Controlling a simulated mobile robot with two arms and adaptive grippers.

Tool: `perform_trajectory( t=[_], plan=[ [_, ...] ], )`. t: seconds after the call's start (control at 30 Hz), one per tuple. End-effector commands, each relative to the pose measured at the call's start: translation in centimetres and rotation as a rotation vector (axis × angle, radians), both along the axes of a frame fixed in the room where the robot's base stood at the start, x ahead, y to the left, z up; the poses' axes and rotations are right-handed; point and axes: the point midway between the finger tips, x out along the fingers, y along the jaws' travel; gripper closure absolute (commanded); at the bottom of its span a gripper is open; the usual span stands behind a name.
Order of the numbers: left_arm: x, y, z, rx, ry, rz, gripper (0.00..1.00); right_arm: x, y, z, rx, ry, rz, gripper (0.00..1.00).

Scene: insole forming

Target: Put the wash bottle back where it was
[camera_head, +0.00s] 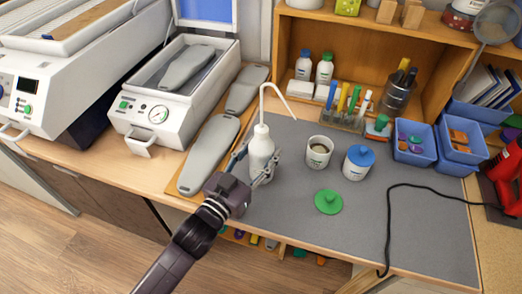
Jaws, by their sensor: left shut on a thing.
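The white wash bottle (260,150) with its bent spout tube stands upright at the left side of the grey mat (300,225). My left gripper (262,171) is shut on the bottle's body from the front. Whether the bottle's base touches the mat is hard to tell. My right gripper is not in view.
An open cup (318,152) and a blue-lidded jar (358,162) stand right of the bottle. A green lid (328,202) lies in front. Grey insole forms (209,153) lie on a board at left. A black cable (420,188) crosses the mat's right side.

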Motion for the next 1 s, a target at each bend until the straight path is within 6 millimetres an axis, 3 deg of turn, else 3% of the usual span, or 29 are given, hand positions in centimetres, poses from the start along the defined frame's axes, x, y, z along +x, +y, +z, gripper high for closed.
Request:
perform_trajectory(
  t=[0.37, 0.4, 0.57, 0.9, 1.0],
  plan=[
    [0.04, -0.03, -0.09, -0.004, -0.007, -0.001, 0.97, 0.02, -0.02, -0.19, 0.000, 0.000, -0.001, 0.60],
    [0.03, 0.01, -0.39, -0.002, -0.003, 0.000, 0.54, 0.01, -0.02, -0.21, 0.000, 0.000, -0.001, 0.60],
    [0.03, 0.01, -0.31, -0.001, -0.002, 0.000, 0.37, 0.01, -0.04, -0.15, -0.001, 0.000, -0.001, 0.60],
    [0.02, 0.01, 0.23, -0.001, -0.003, 0.000, 0.37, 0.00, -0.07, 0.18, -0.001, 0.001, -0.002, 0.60],
    [-0.90, 0.58, -0.23, -0.001, -0.001, 0.001, 0.37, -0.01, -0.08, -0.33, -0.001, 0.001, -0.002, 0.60]
  ],
)
